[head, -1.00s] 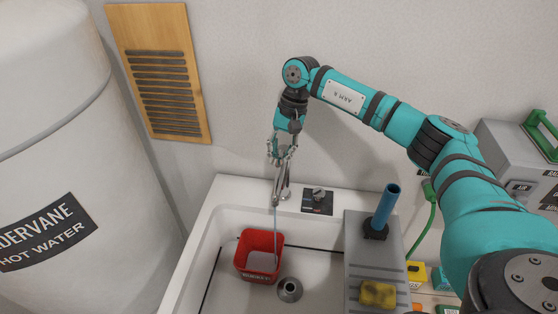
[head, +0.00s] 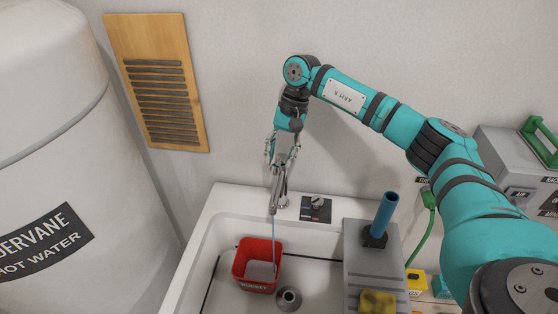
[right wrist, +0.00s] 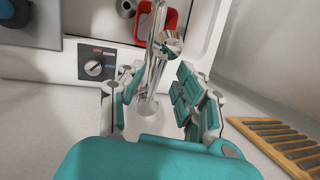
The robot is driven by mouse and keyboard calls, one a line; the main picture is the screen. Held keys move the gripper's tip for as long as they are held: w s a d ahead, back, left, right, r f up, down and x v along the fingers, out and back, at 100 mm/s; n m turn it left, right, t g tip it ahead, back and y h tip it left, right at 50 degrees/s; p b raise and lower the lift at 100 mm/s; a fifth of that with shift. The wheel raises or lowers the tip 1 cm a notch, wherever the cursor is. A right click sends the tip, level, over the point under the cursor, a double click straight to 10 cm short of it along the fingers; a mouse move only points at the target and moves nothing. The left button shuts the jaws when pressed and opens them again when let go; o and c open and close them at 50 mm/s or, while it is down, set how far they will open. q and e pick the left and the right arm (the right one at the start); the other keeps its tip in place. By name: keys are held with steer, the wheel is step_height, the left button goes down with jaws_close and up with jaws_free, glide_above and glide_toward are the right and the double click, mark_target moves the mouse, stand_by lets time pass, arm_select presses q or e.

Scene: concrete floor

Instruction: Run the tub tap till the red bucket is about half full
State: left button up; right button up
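The red bucket (head: 257,283) stands upright in the white tub (head: 213,232), under the tap (head: 277,190). A thin stream of water (head: 274,235) falls from the spout into the bucket. The water level inside is hard to make out. My right gripper (head: 281,158) is above the tap, its fingers spread. In the right wrist view the open fingers of my right gripper (right wrist: 157,100) stand either side of the chrome tap (right wrist: 155,65), with no clear grip on it. The bucket (right wrist: 182,20) shows beyond the spout. My left gripper is not in view.
A drain piece (head: 288,298) stands right of the bucket. A grey ledge (head: 365,262) with a blue-handled tool (head: 384,215) and yellow sponge (head: 377,301) crosses the tub. A dial plate (head: 316,208) is beside the tap. A large white water heater (head: 60,160) fills the left.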

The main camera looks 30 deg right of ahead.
steer(key=v, duration=1)
steer(key=shift+s, duration=0.2)
steer(key=shift+r, duration=0.1)
steer(key=shift+c, duration=0.2)
stand_by(1.0)
